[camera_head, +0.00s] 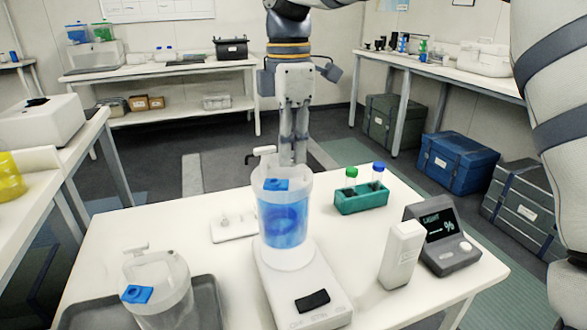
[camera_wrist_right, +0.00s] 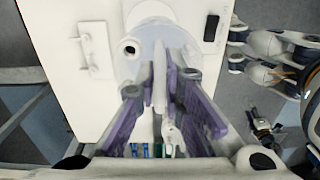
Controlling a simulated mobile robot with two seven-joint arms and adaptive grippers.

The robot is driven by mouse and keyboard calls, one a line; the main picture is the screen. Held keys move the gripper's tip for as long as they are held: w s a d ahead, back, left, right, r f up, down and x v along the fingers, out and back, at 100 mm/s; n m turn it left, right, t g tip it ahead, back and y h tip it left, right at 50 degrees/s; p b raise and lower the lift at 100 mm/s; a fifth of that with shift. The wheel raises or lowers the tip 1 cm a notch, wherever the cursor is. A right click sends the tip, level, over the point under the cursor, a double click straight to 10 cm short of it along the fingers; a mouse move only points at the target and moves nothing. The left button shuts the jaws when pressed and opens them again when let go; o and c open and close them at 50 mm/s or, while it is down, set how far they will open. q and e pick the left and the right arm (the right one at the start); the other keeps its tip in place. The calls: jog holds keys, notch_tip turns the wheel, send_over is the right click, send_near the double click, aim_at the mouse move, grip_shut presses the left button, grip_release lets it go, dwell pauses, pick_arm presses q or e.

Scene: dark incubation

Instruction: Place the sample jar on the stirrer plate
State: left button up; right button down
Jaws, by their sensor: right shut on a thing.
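A clear jar with blue liquid and a blue label (camera_head: 285,215) stands upright over the round top of the white stirrer plate (camera_head: 275,285), apparently resting on it. A tiny gap under it cannot be ruled out. My right gripper (camera_head: 292,150) comes down from behind and is shut on this jar near its top. In the right wrist view the purple-padded fingers (camera_wrist_right: 163,95) close around a thin white part above the jar's lid (camera_wrist_right: 185,42). A second clear jar with a blue label (camera_head: 170,290) stands on a dark tray (camera_head: 207,300) at front left. My left gripper is out of view.
A green rack (camera_head: 360,200) with two capped tubes stands right of the stirrer plate. A small white plate (camera_head: 232,228) lies left of the blue-liquid jar.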

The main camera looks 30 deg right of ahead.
aim_at(294, 168)
jog(key=shift+w+d+f, duration=0.25)
jog(key=shift+d+f, duration=0.05)
jog(key=shift+f, duration=0.05)
jog(key=shift+w+d+f, duration=0.15)
jog(key=shift+d+f, duration=0.05)
jog(key=shift+f, duration=0.85)
jog(key=shift+w+d+f, duration=0.1)
jog(key=shift+d+f, duration=0.1)
jog(key=shift+f, duration=0.8)
jog(key=c, duration=1.7)
grip_release()
jog(key=shift+f, duration=0.15)
notch_tip(294, 168, up, 12)
jog(key=shift+b, duration=0.45)
jog(key=shift+w, duration=0.1)
